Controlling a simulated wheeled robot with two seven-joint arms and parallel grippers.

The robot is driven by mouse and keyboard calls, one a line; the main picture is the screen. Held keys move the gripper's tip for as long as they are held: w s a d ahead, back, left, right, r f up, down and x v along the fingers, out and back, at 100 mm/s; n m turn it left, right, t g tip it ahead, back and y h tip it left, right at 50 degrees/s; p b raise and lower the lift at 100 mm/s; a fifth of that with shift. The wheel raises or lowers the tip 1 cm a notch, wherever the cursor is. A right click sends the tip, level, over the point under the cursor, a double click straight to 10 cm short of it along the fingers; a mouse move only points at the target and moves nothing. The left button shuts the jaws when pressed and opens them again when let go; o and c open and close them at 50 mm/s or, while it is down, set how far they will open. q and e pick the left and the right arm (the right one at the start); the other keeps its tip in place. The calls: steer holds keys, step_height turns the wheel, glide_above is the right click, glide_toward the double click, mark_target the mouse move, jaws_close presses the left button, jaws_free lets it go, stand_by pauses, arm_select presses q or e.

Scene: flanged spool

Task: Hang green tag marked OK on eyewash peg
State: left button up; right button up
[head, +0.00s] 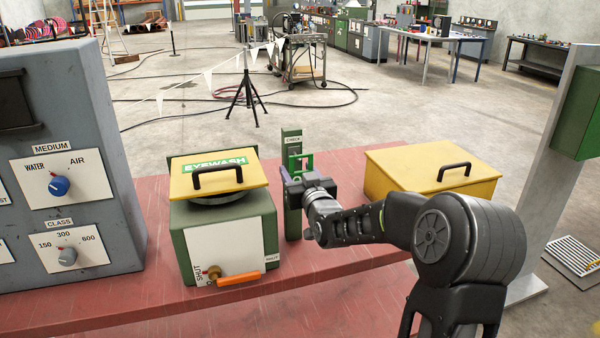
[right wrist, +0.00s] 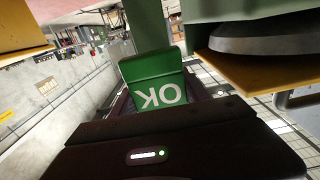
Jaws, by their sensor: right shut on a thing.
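The green tag marked OK (right wrist: 158,92) is held in my right gripper (head: 292,184); its letters read upside down in the right wrist view. In the head view a green piece with a square opening (head: 301,161), seemingly the tag's upper part, stands above the jaws. The gripper is just in front of a narrow green post labelled CHECK (head: 291,142); I cannot tell whether the tag touches it. The eyewash unit (head: 228,235), a green box with a yellow EYEWASH lid (head: 219,177), is left of the post. I cannot make out a peg. My left gripper is not in view.
All stand on a red bench (head: 155,290). A grey cabinet with knobs (head: 60,170) is at the left. A yellow lid with a black handle (head: 432,168) is right of the post, partly behind my right arm. An orange valve handle (head: 241,280) sticks out in front.

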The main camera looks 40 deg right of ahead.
steer(key=shift+f+b+x, duration=0.2)
steer(key=shift+b+x, duration=0.25)
steer(key=shift+x, duration=0.4)
steer(key=shift+f+b+x, duration=0.2)
steer(key=shift+b+x, duration=0.25)
steer(key=shift+x, duration=0.4)
steer(key=o, duration=1.4)
